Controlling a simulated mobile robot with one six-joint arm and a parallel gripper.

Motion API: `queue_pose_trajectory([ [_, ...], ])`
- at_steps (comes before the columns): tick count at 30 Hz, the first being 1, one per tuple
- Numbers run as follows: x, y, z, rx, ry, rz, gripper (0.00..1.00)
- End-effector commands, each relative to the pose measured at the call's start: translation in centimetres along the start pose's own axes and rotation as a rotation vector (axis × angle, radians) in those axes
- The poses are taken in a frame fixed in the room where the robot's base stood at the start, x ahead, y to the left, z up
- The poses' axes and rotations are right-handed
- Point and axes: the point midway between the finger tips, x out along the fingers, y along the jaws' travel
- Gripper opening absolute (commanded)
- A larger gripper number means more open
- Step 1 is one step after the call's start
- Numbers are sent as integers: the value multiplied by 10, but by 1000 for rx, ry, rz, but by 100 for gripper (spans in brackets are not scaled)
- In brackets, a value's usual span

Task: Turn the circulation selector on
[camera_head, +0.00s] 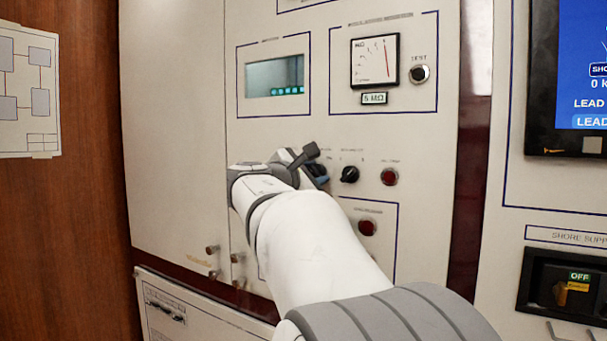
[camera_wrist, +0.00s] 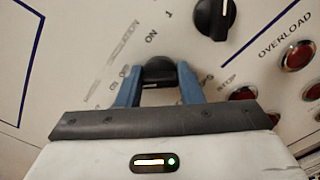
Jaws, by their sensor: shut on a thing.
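A black rotary knob (camera_wrist: 160,72), which I take to be the circulation selector, sits on the cream panel with a partly legible label and "ON" printed near it. My gripper (camera_wrist: 159,80) has its two blue fingers on either side of this knob, shut on it. The fingers and my gripper body hide part of the knob, and I cannot tell which way it points. In the head view the knob (camera_head: 317,170) shows just beyond my gripper (camera_head: 319,181), largely hidden by the wrist.
A second black knob (camera_head: 349,174) is close on the right; it also shows in the wrist view (camera_wrist: 214,17). Red buttons (camera_head: 389,176) and (camera_head: 367,227) are further right. A meter (camera_head: 375,61) and a lit display (camera_head: 274,76) are above. A blue screen (camera_head: 580,60) is far right.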

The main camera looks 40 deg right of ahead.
Motion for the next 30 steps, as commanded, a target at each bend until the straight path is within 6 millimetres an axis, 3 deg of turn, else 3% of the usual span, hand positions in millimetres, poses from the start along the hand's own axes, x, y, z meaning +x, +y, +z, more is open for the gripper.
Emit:
queue_pose_trajectory([
  [11,-3,-1,-2,221,-1,9,11],
  [30,-4,-3,-5,827,5,8,11],
])
